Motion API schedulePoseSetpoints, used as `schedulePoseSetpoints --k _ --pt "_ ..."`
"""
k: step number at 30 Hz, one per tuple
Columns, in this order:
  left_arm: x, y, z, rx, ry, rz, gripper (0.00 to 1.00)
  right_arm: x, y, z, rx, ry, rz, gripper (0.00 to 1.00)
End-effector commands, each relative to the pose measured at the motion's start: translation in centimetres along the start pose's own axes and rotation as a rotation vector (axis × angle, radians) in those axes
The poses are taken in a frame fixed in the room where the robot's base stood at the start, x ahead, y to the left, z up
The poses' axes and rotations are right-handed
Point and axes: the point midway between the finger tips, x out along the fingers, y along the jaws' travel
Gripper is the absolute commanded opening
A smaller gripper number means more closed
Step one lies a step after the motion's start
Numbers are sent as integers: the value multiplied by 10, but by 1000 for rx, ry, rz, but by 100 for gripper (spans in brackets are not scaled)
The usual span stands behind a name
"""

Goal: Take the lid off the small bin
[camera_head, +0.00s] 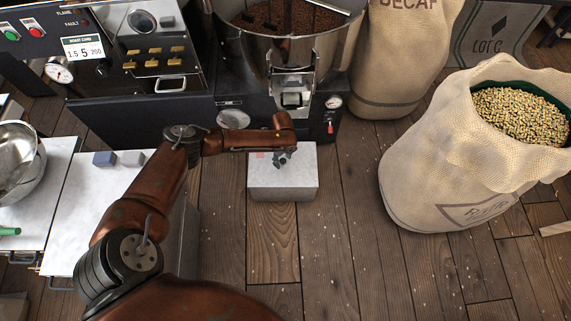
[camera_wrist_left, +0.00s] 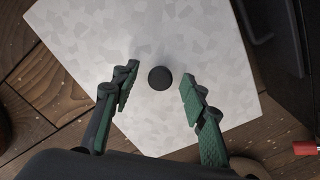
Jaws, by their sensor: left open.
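The small bin (camera_head: 283,192) is a pale grey box on the wood floor, below the roaster's front in the head view. Its flat, mottled lid (camera_head: 304,166) also fills much of the left wrist view (camera_wrist_left: 205,45). A round black knob (camera_wrist_left: 160,78) stands on the lid. My left gripper (camera_head: 283,156) is over the bin's top; its green-padded fingers (camera_wrist_left: 161,76) are open, one on each side of the knob with gaps between. The knob is hidden behind the gripper in the head view. My right gripper is not in view.
The roaster (camera_head: 180,108) stands close behind the bin. A burlap sack of beans (camera_head: 425,170) is to the right, with another sack (camera_head: 393,70) behind. A pale-topped counter (camera_head: 100,190) with small blocks is left. Floor is clear in front of the bin.

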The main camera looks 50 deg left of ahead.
Motion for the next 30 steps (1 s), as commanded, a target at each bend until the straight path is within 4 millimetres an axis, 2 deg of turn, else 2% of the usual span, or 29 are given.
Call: schedulePoseSetpoints --k 8,25,30 --pt "0 -1 0 0 0 -2 41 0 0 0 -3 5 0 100" --pt "0 0 0 0 0 -1 1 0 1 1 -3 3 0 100" --pt "0 0 0 0 0 0 0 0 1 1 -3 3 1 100"
